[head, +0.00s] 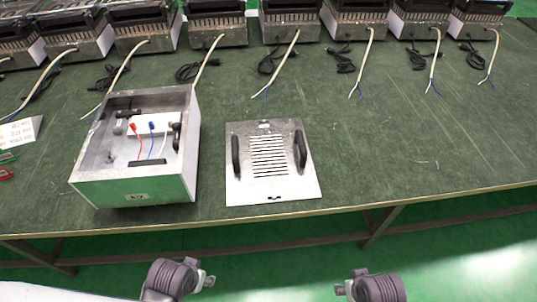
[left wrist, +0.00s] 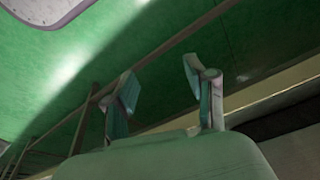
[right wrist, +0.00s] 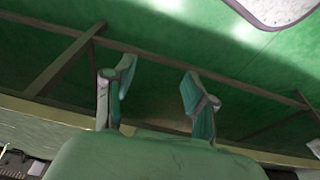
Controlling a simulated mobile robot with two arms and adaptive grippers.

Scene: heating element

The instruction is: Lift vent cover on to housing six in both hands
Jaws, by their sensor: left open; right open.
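The vent cover (head: 270,186) is a flat silver plate with a slotted middle. It lies flat on the green table. It has two black handles, a left one (head: 236,155) and a right one (head: 300,150). The open metal housing (head: 135,187) stands to its left, with red, blue and white wires inside. My left gripper (head: 208,279) and my right gripper (head: 342,289) are in front of the table edge, apart from the cover. Both are open and empty, as the left wrist view (left wrist: 160,90) and right wrist view (right wrist: 155,82) show.
The green table (head: 400,150) has clear room right of the cover. Several heater units (head: 218,35) with loose cables line the back. A white card (head: 20,131) lies at the far left. The table's front edge (head: 420,194) lies between my grippers and the cover.

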